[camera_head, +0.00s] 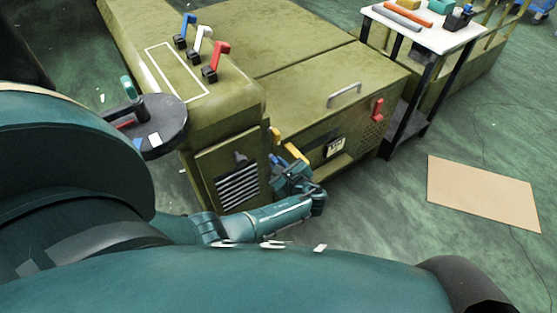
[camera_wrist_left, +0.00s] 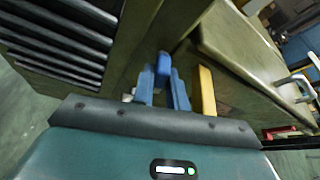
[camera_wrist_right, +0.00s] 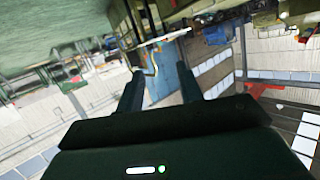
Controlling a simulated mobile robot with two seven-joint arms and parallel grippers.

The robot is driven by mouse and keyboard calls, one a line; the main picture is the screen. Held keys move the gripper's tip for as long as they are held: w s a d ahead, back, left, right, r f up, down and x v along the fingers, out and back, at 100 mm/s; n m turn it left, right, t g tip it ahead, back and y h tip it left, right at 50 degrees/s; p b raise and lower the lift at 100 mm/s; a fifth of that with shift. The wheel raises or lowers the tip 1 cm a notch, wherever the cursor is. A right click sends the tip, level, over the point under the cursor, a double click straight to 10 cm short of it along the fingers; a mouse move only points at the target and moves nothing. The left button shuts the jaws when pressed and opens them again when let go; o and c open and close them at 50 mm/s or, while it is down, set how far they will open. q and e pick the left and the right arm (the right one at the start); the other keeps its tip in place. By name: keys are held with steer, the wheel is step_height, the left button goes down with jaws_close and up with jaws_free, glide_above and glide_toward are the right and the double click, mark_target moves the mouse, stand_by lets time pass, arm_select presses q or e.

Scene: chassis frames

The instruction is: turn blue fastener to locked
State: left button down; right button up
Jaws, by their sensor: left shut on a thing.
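The blue fastener (camera_wrist_left: 164,66) is at the edge of the olive chassis, between the vented panel and the recessed part. In the left wrist view it stands between the two fingers of my left gripper (camera_wrist_left: 163,92), which is shut on it. In the head view my left gripper (camera_head: 283,167) is at the chassis front, and the fastener is largely hidden there by the gripper. I cannot tell its exact turn angle. My right gripper (camera_wrist_right: 160,92) shows only in its own wrist view, with its fingers apart and nothing between them.
A yellow fastener (camera_head: 297,152) is close beside my left gripper. Blue, white and red levers (camera_head: 215,62) stand on the chassis top. A red latch (camera_head: 377,110) is further right. A white-topped table (camera_head: 425,37) stands behind. The floor at right holds a flat cardboard sheet (camera_head: 483,192).

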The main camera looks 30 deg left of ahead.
arm_select(q)
steer(key=shift+w+m+g+y+p, duration=0.1)
steer(key=shift+m+g+y+p, duration=0.25)
steer(key=shift+m+g, duration=0.65)
arm_select(e)
steer(key=shift+a+f, duration=0.1)
steer(key=shift+a, duration=0.1)
arm_select(q)
steer(key=shift+m, duration=0.3)
arm_select(e)
steer(key=shift+f+g, duration=0.15)
steer(key=shift+g, duration=0.15)
arm_select(q)
steer(key=c, duration=1.4)
jaws_free()
arm_select(e)
steer(key=shift+w, duration=0.15)
steer(key=shift+d+r, duration=0.1)
steer(key=shift+r, duration=0.15)
